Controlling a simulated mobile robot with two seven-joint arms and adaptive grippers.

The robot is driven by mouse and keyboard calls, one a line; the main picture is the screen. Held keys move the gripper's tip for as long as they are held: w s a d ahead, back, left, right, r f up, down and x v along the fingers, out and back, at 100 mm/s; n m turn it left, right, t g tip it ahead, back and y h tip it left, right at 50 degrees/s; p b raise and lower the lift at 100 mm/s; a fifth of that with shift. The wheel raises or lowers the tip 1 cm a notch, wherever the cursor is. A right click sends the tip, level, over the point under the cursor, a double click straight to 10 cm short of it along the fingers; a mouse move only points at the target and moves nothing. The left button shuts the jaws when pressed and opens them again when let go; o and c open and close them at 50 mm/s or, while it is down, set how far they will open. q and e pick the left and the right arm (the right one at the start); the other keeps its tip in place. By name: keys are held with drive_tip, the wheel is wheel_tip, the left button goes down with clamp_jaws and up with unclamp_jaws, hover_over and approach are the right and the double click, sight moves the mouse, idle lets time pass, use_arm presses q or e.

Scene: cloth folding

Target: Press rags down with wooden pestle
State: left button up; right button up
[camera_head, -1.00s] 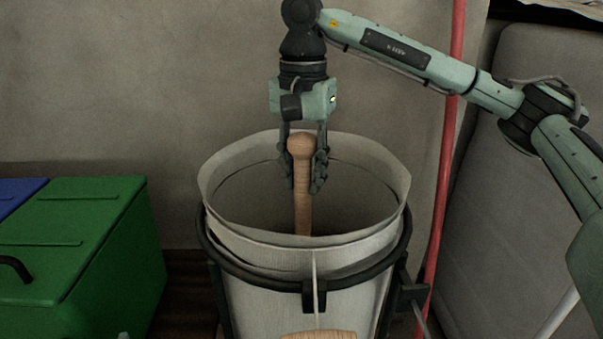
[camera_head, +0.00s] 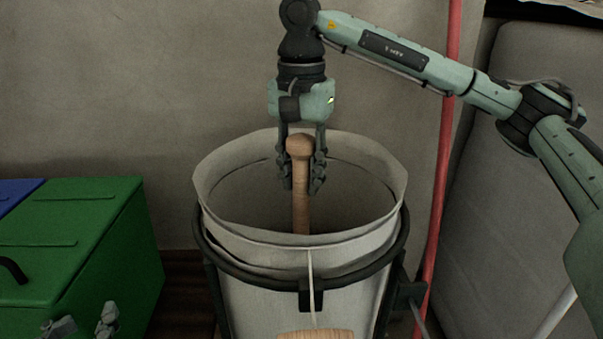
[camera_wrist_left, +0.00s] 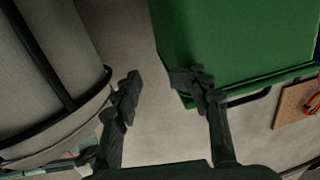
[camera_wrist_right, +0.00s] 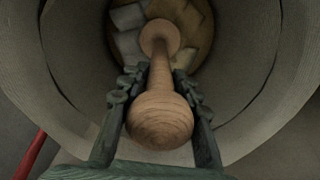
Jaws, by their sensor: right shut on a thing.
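The wooden pestle (camera_head: 301,195) stands upright inside the pale fabric-lined bin (camera_head: 352,262). My right gripper (camera_head: 302,180) points down into the bin's mouth and is shut on the pestle just below its round knob. In the right wrist view the pestle (camera_wrist_right: 160,110) reaches down between the fingers to a wide foot. Grey and tan rags (camera_wrist_right: 128,18) lie around that foot at the bottom of the bin. Whether the foot touches them I cannot tell. My left gripper (camera_head: 82,326) is at the lower left, open and empty, and it also shows in the left wrist view (camera_wrist_left: 165,95).
A green lidded box (camera_head: 85,235) with a blue one (camera_head: 15,190) beside it stands to the left. A dark ring frame (camera_head: 300,280) surrounds the bin. A red pipe (camera_head: 440,190) and a grey panel (camera_head: 500,190) stand to the right.

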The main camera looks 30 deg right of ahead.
use_arm(q)
drive_tip(key=shift+s+d+r+t+h+b, duration=0.1)
drive_tip(key=shift+d+r+t+h+b, duration=0.15)
drive_tip(key=shift+r+t, duration=0.4)
drive_tip(key=shift+s+d+r+t+h+b, duration=0.15)
drive_tip(key=shift+d+r+t, duration=0.1)
drive_tip(key=shift+r, duration=0.85)
drive_tip(key=shift+d, duration=0.1)
